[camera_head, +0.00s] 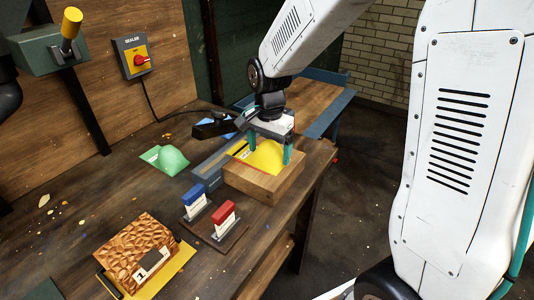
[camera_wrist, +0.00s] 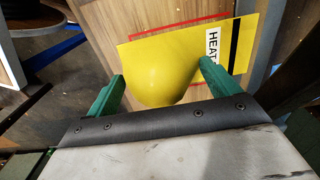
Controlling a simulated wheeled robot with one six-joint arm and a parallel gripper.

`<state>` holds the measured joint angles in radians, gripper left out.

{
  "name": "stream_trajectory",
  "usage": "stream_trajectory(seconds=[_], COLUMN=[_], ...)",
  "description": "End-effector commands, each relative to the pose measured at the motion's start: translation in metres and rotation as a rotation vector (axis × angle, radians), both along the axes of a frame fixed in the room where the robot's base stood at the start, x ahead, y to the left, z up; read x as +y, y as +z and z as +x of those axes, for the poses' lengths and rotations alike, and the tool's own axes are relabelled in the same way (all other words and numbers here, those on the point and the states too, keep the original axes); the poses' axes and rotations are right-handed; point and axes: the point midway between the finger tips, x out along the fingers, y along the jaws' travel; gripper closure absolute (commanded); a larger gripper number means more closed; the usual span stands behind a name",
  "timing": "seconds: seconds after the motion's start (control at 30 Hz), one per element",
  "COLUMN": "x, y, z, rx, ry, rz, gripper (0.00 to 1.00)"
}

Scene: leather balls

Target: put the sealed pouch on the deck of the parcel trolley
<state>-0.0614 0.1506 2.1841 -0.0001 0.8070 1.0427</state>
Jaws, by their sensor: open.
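A yellow pouch (camera_head: 264,158) with a rounded bulge lies on a wooden block on the bench. In the wrist view the pouch (camera_wrist: 160,75) shows a white label reading "HEAT" and a black strip near one end; I cannot tell for sure that it is sealed. My gripper (camera_head: 268,147) points down over the pouch. Its green fingers are open, one on each side of the bulge, also in the wrist view (camera_wrist: 162,72). Whether they touch it is unclear. A wooden deck with blue edges (camera_head: 318,98), apparently the parcel trolley, stands behind the bench.
The wooden block (camera_head: 262,187) sits at the bench's right edge. A green pouch (camera_head: 168,158) lies to its left. Blue and red-handled stamps (camera_head: 222,218) stand in front. The visible trolley deck looks clear.

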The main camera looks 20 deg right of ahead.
Motion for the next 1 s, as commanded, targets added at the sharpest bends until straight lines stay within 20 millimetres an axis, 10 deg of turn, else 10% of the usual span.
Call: stream_trajectory(seconds=[0.13, 0.3, 0.4, 1.0], x=[0.0, 0.0, 0.0, -0.001], y=[0.0, 0.001, 0.001, 0.039], z=[0.0, 0.0, 0.0, -0.004], rx=[0.0, 0.0, -0.001, -0.003], ry=[0.0, 0.0, 0.0, 0.0], rz=[0.0, 0.0, 0.0, 0.001], gripper=[0.15, 0.62, 0.73, 0.73])
